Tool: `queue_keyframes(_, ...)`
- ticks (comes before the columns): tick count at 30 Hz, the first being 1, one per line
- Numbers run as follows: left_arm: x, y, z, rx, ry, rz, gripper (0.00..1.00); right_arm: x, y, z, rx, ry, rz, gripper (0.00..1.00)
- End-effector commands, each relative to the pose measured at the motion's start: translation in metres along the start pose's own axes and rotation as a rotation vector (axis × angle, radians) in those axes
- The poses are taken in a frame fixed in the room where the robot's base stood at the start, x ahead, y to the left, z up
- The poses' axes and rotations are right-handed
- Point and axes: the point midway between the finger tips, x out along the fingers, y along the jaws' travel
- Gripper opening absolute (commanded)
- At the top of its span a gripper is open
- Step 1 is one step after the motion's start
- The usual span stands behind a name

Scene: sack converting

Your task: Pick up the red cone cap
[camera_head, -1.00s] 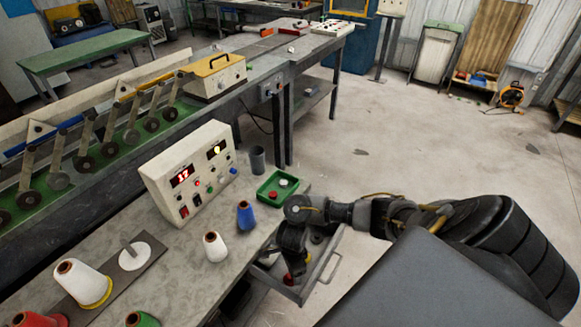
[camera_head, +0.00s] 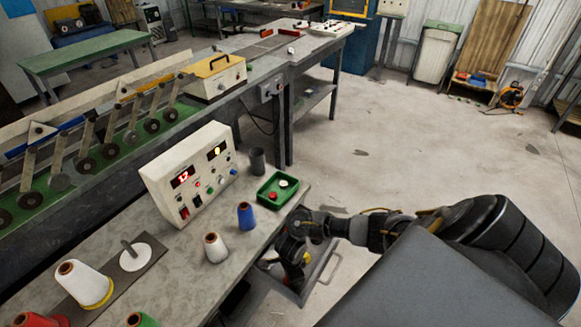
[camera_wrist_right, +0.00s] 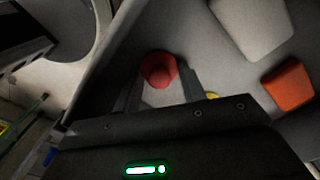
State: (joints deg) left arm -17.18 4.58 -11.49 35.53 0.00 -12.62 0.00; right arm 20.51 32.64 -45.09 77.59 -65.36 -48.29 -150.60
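The red cone cap (camera_wrist_right: 158,70) lies in an open drawer below the table, seen from above in the right wrist view. My right gripper (camera_wrist_right: 160,80) is over it, with one finger on each side of the cap. The fingers are apart, and pale drawer floor shows between them. I cannot tell whether either finger touches the cap. In the head view my right gripper (camera_head: 292,276) reaches down into the drawer (camera_head: 318,270) and hides most of what is there. My left gripper is not in view.
The drawer also holds an orange block (camera_wrist_right: 287,86), a pale block (camera_wrist_right: 252,25) and something yellow (camera_wrist_right: 211,96). On the table above stand a green tray (camera_head: 262,201) with small red and white pieces, a blue cone (camera_head: 246,216), a white cone (camera_head: 215,248) and a control box (camera_head: 160,180).

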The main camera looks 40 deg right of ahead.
Motion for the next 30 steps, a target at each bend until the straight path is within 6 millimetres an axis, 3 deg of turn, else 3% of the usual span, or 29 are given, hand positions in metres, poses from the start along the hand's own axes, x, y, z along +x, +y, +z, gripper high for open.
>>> queue_keyframes(3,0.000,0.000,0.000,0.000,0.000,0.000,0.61,0.000,0.000,0.000,0.000,0.000,0.000,0.19)
queue_keyframes(11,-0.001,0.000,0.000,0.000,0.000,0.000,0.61,-0.006,-0.001,0.001,-0.002,-0.002,-0.001,0.19)
queue_keyframes(24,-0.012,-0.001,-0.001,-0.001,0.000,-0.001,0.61,-0.087,-0.002,0.000,-0.004,0.000,-0.005,0.19)
queue_keyframes(30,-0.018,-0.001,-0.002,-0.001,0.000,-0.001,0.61,-0.101,-0.001,0.000,-0.001,0.001,-0.001,0.19)
